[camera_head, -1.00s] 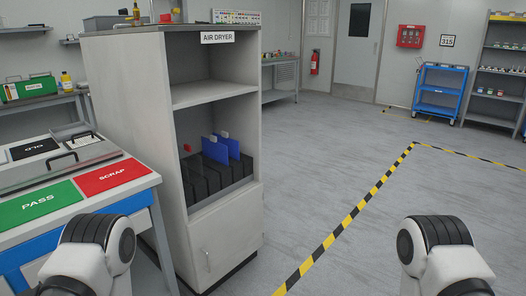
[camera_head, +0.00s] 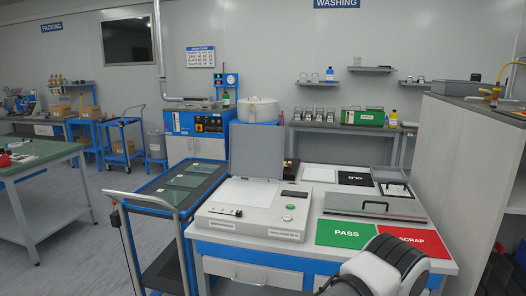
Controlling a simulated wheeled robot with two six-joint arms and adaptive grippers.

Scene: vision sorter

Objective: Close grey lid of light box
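The light box (camera_head: 251,213) stands on the blue-framed workbench in the middle of the view. Its grey lid (camera_head: 257,150) is open and stands upright at the back of the box. The white lit surface (camera_head: 248,192) is bare, and a green button shows on the front panel. Neither of my grippers is in view. Only a white and black link of one of my arms shows at the bottom right, in front of the bench.
A green PASS plate (camera_head: 345,234) and a red SCRAP plate (camera_head: 412,240) lie at the bench's right front. A handled metal tray (camera_head: 375,206) stands behind them. A blue trolley (camera_head: 165,190) with dark panels adjoins the bench's left. Open floor lies further left.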

